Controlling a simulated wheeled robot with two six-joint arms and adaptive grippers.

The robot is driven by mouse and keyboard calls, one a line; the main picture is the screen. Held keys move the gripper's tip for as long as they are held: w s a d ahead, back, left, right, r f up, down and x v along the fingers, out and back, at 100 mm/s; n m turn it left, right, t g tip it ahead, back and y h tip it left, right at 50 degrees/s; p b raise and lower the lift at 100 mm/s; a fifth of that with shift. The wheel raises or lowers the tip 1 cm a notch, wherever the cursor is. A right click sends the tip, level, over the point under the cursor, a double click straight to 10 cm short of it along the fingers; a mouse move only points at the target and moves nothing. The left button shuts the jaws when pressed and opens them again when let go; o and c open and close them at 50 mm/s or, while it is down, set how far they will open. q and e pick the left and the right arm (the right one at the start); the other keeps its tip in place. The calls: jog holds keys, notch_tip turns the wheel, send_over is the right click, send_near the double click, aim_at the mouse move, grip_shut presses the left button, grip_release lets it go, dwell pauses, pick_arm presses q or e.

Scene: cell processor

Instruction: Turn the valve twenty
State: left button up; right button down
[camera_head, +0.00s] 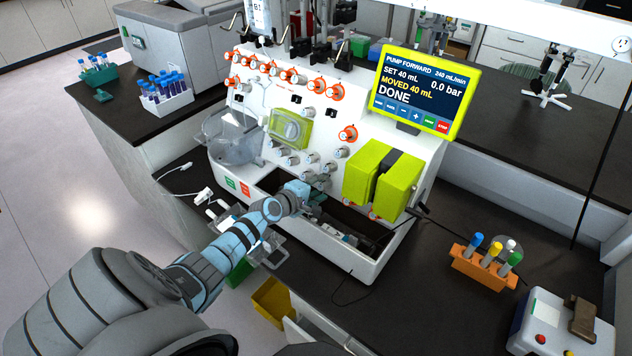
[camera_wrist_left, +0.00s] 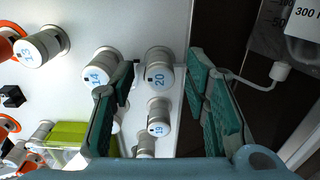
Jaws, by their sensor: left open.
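Valve 20 (camera_wrist_left: 160,78) is a pale round knob with a blue number and a dark mark on its cap, on the white panel. My left gripper (camera_wrist_left: 158,84) is open, its two green fingers on either side of valve 20. I cannot tell whether they touch it. Valve 19 (camera_wrist_left: 159,122) is just below it and valve 14 (camera_wrist_left: 99,75) is beyond the left finger. In the head view my left gripper (camera_head: 314,197) is low at the front of the cell processor and hides valve 20 or makes it hard to pick out. My right gripper is not in view.
The processor (camera_head: 365,262) has a screen (camera_head: 425,88) reading "DONE", green pump blocks (camera_head: 385,175) and orange-ringed valves. A clear bowl (camera_head: 235,138) stands at its left. An orange rack (camera_head: 485,265) with tubes is on the dark bench at right. Valve 13 (camera_wrist_left: 45,44) is further left.

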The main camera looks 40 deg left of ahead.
pick_arm(q)
jog(key=v, duration=1.2)
